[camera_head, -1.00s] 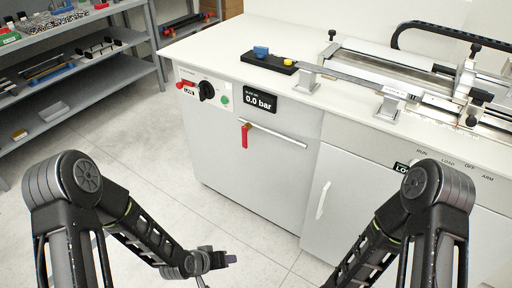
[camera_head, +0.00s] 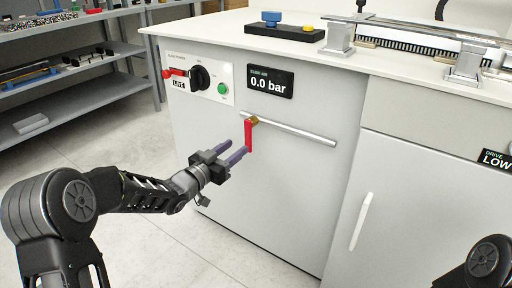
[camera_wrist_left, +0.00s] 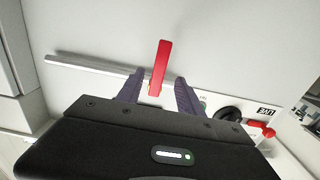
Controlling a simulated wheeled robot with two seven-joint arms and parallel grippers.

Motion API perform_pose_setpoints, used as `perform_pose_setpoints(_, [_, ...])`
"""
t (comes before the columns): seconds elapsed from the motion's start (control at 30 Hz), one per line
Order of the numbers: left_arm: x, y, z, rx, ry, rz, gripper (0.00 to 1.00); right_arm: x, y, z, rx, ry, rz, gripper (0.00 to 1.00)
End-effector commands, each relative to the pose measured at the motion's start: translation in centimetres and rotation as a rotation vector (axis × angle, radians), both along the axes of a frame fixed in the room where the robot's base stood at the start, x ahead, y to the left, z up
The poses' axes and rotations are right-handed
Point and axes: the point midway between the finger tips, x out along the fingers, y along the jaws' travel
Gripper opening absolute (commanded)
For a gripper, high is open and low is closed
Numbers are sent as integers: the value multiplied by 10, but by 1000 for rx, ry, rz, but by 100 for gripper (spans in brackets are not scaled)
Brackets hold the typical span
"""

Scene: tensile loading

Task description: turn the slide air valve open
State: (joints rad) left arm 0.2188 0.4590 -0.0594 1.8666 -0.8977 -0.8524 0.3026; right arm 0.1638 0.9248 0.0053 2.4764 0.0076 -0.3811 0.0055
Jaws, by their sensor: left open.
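The slide air valve has a red lever (camera_head: 248,135) that hangs down from a brass fitting (camera_head: 254,120) on a silver pipe on the cabinet front. The slide air display (camera_head: 270,82) reads 0.0 bar. My left gripper (camera_head: 240,150) is open, with its purple fingers pointing at the lever. In the left wrist view the red lever (camera_wrist_left: 160,68) shows between and beyond the two fingers (camera_wrist_left: 158,88). I cannot tell whether either finger touches it. My right gripper is out of view.
The silver pipe (camera_head: 300,131) runs across the cabinet front. A panel with a black knob (camera_head: 201,77), red handle (camera_head: 174,73) and green button (camera_head: 222,88) lies above left. A cabinet handle (camera_head: 361,221) stands to the right. Grey shelves (camera_head: 75,75) are at the far left.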

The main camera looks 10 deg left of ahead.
Motion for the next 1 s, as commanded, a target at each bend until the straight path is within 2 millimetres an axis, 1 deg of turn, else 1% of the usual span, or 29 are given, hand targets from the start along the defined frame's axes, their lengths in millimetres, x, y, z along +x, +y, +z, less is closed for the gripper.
perform_pose_setpoints(0.27, [0, 0, 1, 0, 2, 0, 44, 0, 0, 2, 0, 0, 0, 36])
perform_pose_setpoints(0.37, [4, -2, 0, 0, 2, 0, 44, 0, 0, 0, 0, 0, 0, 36])
perform_pose_setpoints(0.47, [12, -5, -1, 0, 3, -1, 44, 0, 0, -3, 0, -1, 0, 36])
perform_pose_setpoints(0.57, [24, -10, -2, -1, 4, -1, 44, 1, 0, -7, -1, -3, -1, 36])
perform_pose_setpoints(0.8, [58, -24, -2, -1, 4, -1, 44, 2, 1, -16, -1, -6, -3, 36])
perform_pose_setpoints(0.9, [68, -28, -2, 0, 3, 0, 44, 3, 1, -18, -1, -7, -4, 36])
perform_pose_setpoints(1.0, [72, -29, 0, -1, 4, 1, 44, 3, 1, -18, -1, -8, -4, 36])
